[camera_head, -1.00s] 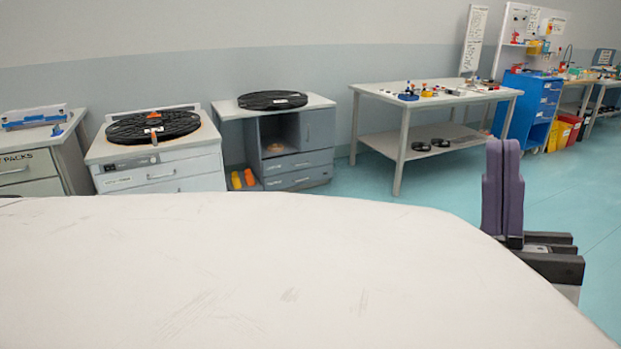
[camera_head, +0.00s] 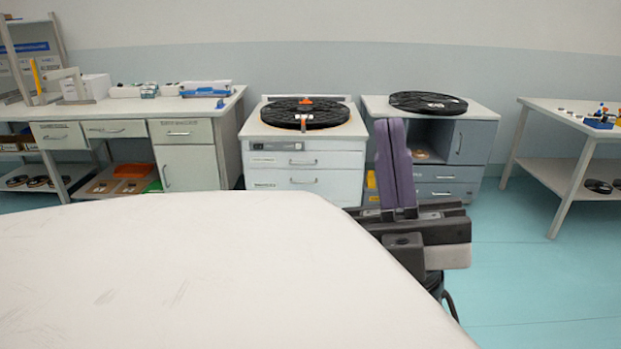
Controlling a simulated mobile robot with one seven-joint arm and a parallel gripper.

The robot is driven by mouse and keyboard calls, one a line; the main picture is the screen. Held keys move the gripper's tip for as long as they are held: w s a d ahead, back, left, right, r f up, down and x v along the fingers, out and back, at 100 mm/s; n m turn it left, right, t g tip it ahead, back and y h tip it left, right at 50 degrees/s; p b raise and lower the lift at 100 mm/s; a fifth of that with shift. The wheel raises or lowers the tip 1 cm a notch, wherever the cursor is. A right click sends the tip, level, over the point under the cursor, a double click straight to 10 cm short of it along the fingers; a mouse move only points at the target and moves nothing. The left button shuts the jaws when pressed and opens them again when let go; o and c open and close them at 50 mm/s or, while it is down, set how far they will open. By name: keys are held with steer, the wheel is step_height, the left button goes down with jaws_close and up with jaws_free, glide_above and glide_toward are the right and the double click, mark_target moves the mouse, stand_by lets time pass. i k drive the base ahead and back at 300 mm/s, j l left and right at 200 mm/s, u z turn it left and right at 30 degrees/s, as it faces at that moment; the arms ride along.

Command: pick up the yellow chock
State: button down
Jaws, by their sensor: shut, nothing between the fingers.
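My gripper (camera_head: 391,122) points up at the right of centre, with its two purple fingers together and nothing between them. A small yellow thing (camera_head: 371,180) shows low in the gap between the white drawer cabinet and the grey cabinet. It may be the yellow chock, but it is too small and too covered to be sure. My gripper stands in front of it in the picture and hides part of it. The gripper is far nearer to me and apart from it.
A white drawer cabinet (camera_head: 290,180) and a grey cabinet (camera_head: 474,140) each bear a black reel. A workbench (camera_head: 185,160) stands left and a table (camera_head: 545,110) right. A wide pale surface (camera_head: 190,270) fills the foreground. Blue floor (camera_head: 530,260) is clear at right.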

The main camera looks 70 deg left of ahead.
mark_target(370, 177)
steer(key=u, duration=1.8)
steer(key=i+l+z, duration=0.35)
steer(key=i, duration=0.25)
steer(key=i+z, duration=0.35)
steer(key=i, duration=0.3)
steer(key=i+l+z, duration=0.15)
steer(key=i, duration=1.15)
steer(key=i+u, duration=0.25)
steer(key=i, duration=0.35)
steer(key=i+l+u, duration=0.25)
steer(key=i, duration=0.3)
steer(key=i+l+u, duration=0.2)
steer(key=i+u, duration=0.2)
steer(key=i+l+u, duration=0.25)
steer(key=u, duration=0.15)
steer(key=i+l+u, duration=0.5)
steer(key=l+u, duration=0.35)
